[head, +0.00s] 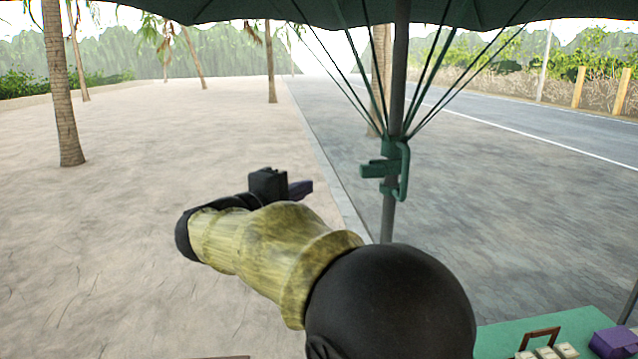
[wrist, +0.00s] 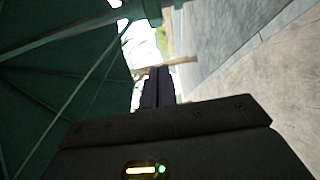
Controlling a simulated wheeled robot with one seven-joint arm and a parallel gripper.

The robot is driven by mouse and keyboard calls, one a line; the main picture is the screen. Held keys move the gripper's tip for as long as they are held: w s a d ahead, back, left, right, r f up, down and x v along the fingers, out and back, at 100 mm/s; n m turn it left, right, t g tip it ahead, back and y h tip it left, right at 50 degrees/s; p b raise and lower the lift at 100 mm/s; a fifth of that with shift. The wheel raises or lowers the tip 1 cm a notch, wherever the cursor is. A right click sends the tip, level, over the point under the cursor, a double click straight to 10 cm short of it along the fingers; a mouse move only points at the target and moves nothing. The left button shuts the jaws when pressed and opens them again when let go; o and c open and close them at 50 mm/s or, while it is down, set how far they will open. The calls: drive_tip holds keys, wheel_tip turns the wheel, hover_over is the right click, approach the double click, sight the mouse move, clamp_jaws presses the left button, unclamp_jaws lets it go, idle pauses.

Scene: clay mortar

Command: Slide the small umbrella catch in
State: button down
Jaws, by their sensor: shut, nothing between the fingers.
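The green umbrella catch (head: 374,169) sticks out to the left of a green collar with a loop handle (head: 404,172). The collar sits around the grey umbrella pole (head: 388,220), just below where the thin ribs meet. My gripper (head: 308,188) has purple fingers and is to the left of the catch and slightly lower in the picture, with a visible gap. In the wrist view the dark fingers (wrist: 156,88) are together and empty. A green part (wrist: 148,10) shows at the top of that view; I cannot tell whether it is the catch.
The green umbrella canopy (head: 300,12) spans the top, and also fills the left of the wrist view (wrist: 45,75). A green table (head: 490,342) with small items stands at lower right. Palm trunks, sand and a road lie beyond.

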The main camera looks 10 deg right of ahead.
sight(372, 171)
drive_tip(key=s+d+p+x, duration=0.2)
drive_tip(key=p+x, duration=0.3)
drive_tip(key=x, duration=0.7)
drive_tip(key=shift+f, duration=0.15)
